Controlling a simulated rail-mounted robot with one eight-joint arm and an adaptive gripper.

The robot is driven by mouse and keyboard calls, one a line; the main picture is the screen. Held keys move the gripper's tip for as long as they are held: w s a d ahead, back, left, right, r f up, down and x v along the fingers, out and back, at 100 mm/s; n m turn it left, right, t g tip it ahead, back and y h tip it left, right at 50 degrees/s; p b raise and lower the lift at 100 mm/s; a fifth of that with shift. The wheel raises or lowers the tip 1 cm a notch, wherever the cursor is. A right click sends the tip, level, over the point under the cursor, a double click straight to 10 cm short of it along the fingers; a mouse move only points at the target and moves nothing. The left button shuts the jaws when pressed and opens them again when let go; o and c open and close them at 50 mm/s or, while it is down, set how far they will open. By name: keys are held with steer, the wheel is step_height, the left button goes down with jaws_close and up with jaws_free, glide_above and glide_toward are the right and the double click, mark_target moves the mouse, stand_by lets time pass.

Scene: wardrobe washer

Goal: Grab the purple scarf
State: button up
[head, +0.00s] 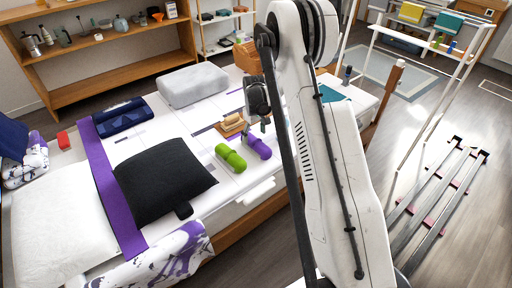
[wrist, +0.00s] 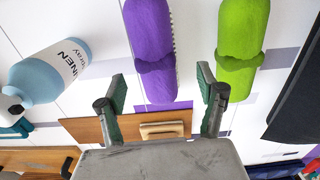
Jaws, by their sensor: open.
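The purple scarf (head: 257,146) appears as a rolled, soft-looking bundle with a band near one end, lying on the white bed. In the wrist view the purple scarf (wrist: 153,50) runs from the top edge down to the space between my fingers. My gripper (wrist: 161,86) is open, with one finger on each side of the scarf's near end and visible gaps between. In the head view my gripper (head: 262,124) is just above the scarf, partly hidden by my arm. I cannot tell the exact height left between them.
A matching green roll (wrist: 239,45) lies close to the right of the scarf in the wrist view. A blue-grey bottle (wrist: 48,72) is at left. A wooden board with a brush (wrist: 162,130) is near. A black cushion (head: 163,180) and flat purple strip (head: 104,180) lie farther left.

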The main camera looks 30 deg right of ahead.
mark_target(256, 141)
steer(key=f, duration=0.1)
steer(key=f+b, duration=0.1)
steer(key=f, duration=0.3)
steer(key=shift+s+d+b, duration=0.1)
steer(key=shift+d+b, duration=0.2)
steer(key=shift+d, duration=0.1)
steer(key=c, duration=1.5)
steer(key=shift+r, duration=0.1)
